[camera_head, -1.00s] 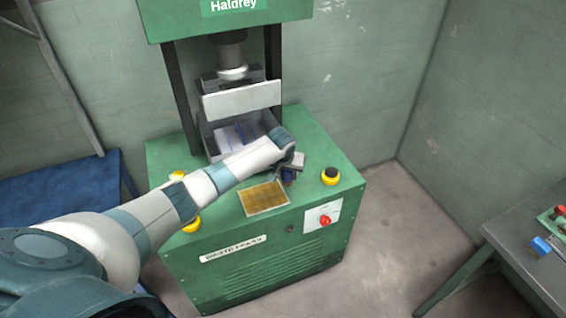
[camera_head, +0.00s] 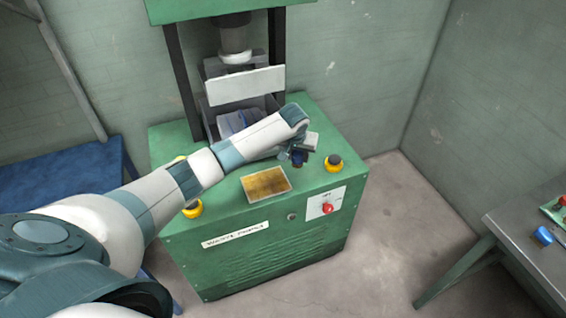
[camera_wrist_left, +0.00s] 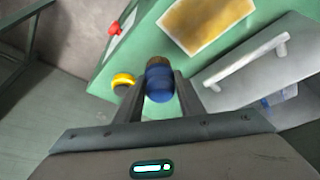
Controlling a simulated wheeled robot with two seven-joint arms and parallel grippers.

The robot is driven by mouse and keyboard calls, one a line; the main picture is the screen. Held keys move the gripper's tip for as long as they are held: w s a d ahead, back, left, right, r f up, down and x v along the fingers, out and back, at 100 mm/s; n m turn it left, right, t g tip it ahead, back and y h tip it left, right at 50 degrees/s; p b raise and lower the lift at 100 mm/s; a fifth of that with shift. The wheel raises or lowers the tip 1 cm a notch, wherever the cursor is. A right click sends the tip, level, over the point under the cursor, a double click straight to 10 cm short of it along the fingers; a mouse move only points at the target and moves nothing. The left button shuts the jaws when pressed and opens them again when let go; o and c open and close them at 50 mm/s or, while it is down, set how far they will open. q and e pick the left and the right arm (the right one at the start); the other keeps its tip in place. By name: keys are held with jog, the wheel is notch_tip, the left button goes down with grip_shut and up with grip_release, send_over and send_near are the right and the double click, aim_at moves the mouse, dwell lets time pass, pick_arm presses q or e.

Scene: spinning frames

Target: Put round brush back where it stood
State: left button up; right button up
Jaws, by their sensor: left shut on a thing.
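My left gripper (camera_head: 299,152) is above the right part of the green machine's top. In the left wrist view its fingers (camera_wrist_left: 158,98) are shut on the round brush (camera_wrist_left: 159,82), which has a rounded blue body and a brown end pointing away from the wrist. In the head view the brush (camera_head: 299,158) shows only as a small dark blue shape under the gripper, partly hidden. I cannot tell how far it is above the machine's top. My right gripper is not in view.
A golden-brown pad (camera_head: 266,183) lies on the green machine (camera_head: 235,215). Yellow-and-black buttons (camera_head: 333,163) and a red knob (camera_head: 327,208) are near its edges. A workbench (camera_head: 530,230) is at the right.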

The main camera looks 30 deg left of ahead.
pick_arm(q)
jog(key=s+d+r+b, duration=0.2)
jog(key=d+r+b, duration=0.3)
jog(key=d, duration=0.2)
jog(key=s+d+r+m+b, duration=0.1)
jog(key=s+d+r+b, duration=0.1)
jog(key=s, duration=0.6)
jog(key=s+d+r+m+h+b, duration=0.1)
jog(key=s+d+b, duration=0.3)
jog(key=s, duration=0.5)
jog(key=shift+d+r+m+b, duration=0.25)
jog(key=shift+r+m+b, duration=0.15)
jog(key=shift+r+b, duration=0.6)
jog(key=shift+w+f, duration=0.1)
